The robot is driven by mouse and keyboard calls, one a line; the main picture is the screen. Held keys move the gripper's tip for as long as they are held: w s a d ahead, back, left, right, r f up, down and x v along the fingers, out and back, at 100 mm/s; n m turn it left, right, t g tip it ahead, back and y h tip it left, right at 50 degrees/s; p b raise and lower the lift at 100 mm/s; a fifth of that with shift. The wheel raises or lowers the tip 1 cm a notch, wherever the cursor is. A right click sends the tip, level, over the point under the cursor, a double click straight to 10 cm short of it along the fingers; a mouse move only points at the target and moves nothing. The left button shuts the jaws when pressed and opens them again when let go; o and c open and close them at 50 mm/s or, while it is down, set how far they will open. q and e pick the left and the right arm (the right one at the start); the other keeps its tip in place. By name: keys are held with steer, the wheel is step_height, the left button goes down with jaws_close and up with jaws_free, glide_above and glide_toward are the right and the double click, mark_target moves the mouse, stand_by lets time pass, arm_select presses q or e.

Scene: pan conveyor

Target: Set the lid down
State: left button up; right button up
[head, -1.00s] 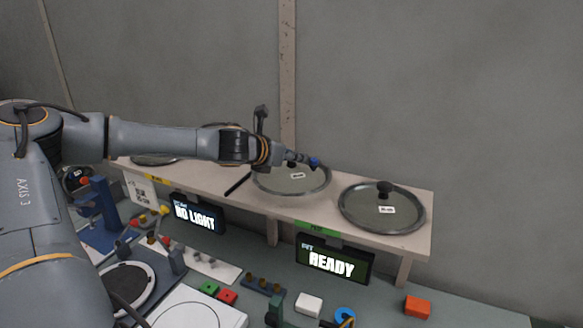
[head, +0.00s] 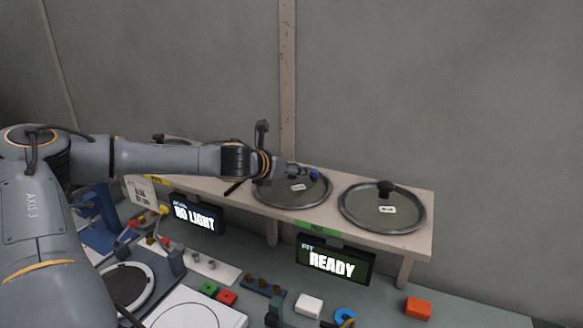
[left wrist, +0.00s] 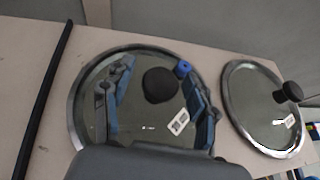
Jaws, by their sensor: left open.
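A round glass lid (head: 292,201) with a metal rim and a white label lies flat on the wooden shelf (head: 228,195), left of a second similar lid (head: 383,221). My left gripper (head: 308,174) is over the first lid at its knob. In the left wrist view its two fingers stand apart on either side of the black knob (left wrist: 160,85), with visible gaps. The fingers are open, and the lid (left wrist: 78,118) rests below them. In the head view the gripper hides the knob. My right gripper's fingers are not seen.
A dark rod (head: 236,187) lies left of the lid. Another lid (head: 172,139) shows partly behind my arm. Screens reading NO LIGHT (head: 194,217) and READY (head: 331,263) hang below the shelf. A grey wall is close behind. An orange block (head: 418,308) sits on the bench.

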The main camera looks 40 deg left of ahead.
arm_select(q)
steer(key=shift+r, duration=0.25)
steer(key=shift+p+v, duration=0.65)
steer(key=shift+v, duration=0.7)
steer(key=b+v, duration=0.2)
steer(key=v, duration=0.7)
steer(key=shift+s, duration=0.1)
